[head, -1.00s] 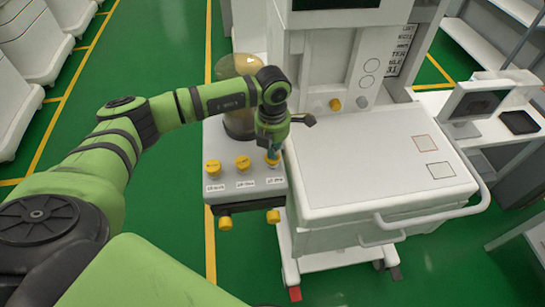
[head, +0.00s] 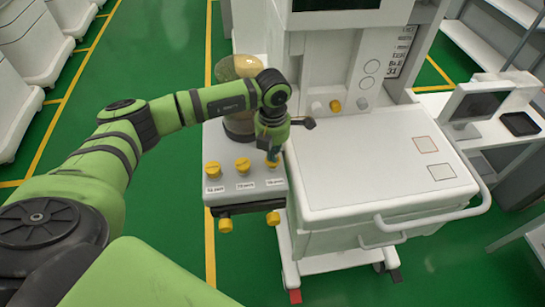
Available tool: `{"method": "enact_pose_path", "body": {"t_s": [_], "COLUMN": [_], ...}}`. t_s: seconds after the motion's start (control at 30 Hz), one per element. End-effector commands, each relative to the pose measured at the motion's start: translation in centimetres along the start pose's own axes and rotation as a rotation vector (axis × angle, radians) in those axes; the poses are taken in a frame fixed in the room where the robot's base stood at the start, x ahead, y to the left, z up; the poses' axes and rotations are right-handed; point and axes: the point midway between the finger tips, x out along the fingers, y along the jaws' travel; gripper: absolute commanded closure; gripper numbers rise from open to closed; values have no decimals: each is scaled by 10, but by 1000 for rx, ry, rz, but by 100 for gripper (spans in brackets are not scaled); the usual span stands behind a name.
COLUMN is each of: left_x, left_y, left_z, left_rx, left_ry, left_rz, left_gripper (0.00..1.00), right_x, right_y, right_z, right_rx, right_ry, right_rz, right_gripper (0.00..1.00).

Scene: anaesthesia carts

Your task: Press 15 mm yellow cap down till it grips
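Three yellow caps stand in a row on a grey block at the cart's left side, each with a small label in front. The left cap (head: 213,170) and middle cap (head: 243,165) are clear of my arm. The right cap (head: 275,165) is partly hidden by my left gripper (head: 272,154), which points down with its tips at or just above it. Its label (head: 275,183) seems to read 15 mm, but is too small to be sure. I cannot tell contact, or whether the fingers are open or shut. My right gripper is out of view.
A clear amber container (head: 238,70) stands behind the caps, close to my wrist. Two yellow knobs (head: 225,226) stick out below the block's front. The white cart top (head: 365,165) to the right is largely clear. A monitor (head: 475,105) stands at far right.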

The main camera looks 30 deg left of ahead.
Motion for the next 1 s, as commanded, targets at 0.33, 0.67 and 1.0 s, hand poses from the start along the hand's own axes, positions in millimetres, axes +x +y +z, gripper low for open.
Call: {"method": "enact_pose_path", "body": {"t_s": [0.33,0.67,1.0], "left_x": [-31,-58,-67], "left_y": [1,0,0], "left_z": [0,0,0], "left_rx": [-1,0,-1], "left_ry": [-2,-3,-2], "left_rz": [1,0,0], "left_gripper": [100,100,100], "right_x": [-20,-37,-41], "right_y": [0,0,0], "right_z": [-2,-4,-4], "right_rx": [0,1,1], "right_ry": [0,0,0], "right_rz": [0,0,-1], "right_gripper": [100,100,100]}}
